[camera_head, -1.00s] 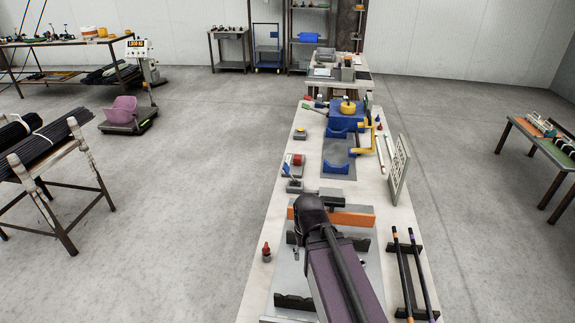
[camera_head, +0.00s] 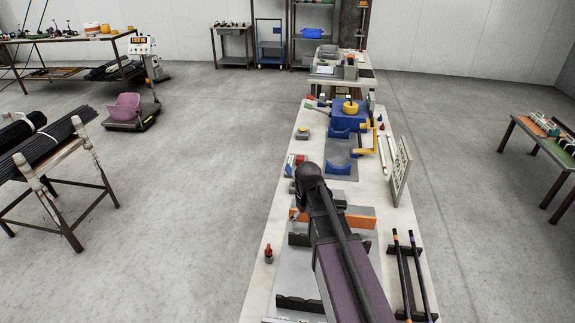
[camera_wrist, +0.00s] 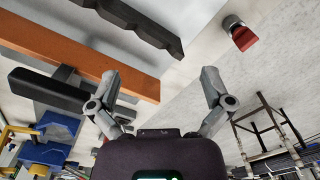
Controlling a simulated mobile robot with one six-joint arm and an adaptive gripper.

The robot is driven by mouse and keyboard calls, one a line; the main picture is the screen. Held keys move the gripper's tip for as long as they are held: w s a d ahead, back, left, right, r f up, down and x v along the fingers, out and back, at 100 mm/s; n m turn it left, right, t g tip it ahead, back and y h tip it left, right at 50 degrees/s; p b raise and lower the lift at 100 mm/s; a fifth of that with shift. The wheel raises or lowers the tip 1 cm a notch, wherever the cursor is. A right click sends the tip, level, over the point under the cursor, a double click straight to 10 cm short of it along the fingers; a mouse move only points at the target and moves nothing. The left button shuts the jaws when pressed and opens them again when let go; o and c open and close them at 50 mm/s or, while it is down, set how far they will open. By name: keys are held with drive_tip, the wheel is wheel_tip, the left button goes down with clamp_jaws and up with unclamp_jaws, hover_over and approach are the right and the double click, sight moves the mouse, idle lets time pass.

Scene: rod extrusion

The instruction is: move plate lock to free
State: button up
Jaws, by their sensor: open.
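A small piece with a red top and grey base (camera_head: 268,254) stands upright on the left edge of the bench; it may be the plate lock, but I cannot tell. It also shows in the wrist view (camera_wrist: 239,35), beyond my right finger and apart from it. My gripper (camera_wrist: 162,76) is open and empty, its two fingers spread wide. An orange bar (camera_head: 361,220) lies across the grey fixture, and in the wrist view it (camera_wrist: 60,52) runs to the left of the fingers. In the head view my arm hides my gripper and part of the bar.
Dark notched supports (camera_head: 299,303) cross the fixture. Blue equipment with a yellow handle (camera_head: 367,138) stands farther along the bench (camera_head: 255,292). An upright board (camera_head: 401,170) and two dark rods (camera_head: 401,262) are on the right side.

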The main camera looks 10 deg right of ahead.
sight(289, 168)
drive_tip(key=w+r+n+p, duration=0.3)
drive_tip(key=w, duration=0.8)
drive_tip(key=w+r+n+p, duration=0.2)
drive_tip(key=w+r+n, duration=0.1)
drive_tip(key=w, duration=0.8)
drive_tip(key=w+r+n+p, duration=0.3)
drive_tip(key=w+n, duration=0.1)
drive_tip(key=w, duration=0.8)
drive_tip(key=shift+r+n+p, duration=0.2)
drive_tip(key=shift+n+p, duration=0.15)
drive_tip(key=shift+n, duration=0.05)
drive_tip(key=shift+f, duration=0.1)
wheel_tip(289, 168, down, 14)
drive_tip(key=b, duration=1.3)
drive_tip(key=shift+r+b, duration=0.25)
drive_tip(key=shift+b, duration=0.15)
drive_tip(key=c, duration=1.3)
drive_tip(key=shift+d, duration=0.1)
